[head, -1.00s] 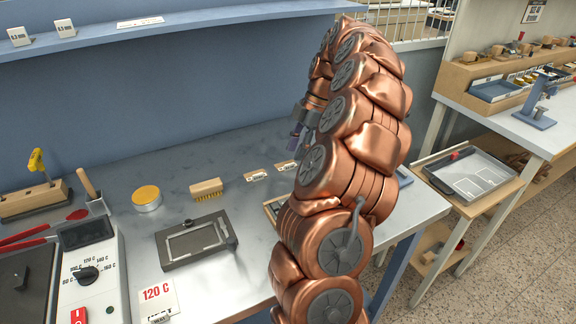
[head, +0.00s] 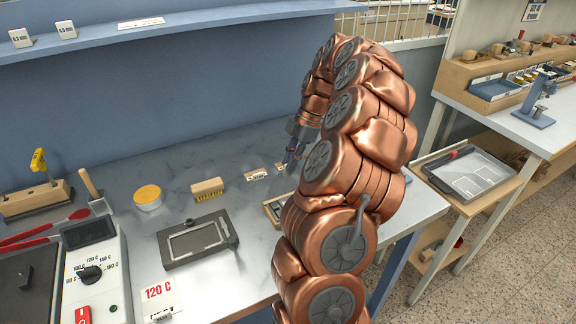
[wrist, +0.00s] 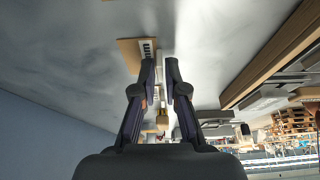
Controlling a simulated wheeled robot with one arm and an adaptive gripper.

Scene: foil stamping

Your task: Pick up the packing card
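Two small tan cards with white printed labels lie flat on the grey bench. The left card (head: 257,174) is in full view; the right card (head: 280,167) is partly hidden by my gripper and arm. Their print is too small to tell which is the packing card. My gripper (head: 291,158) points down close above the right card.
A wooden-edged tray (head: 275,209) lies in front, partly behind my arm. The blue back wall (head: 150,110) closes the bench's rear.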

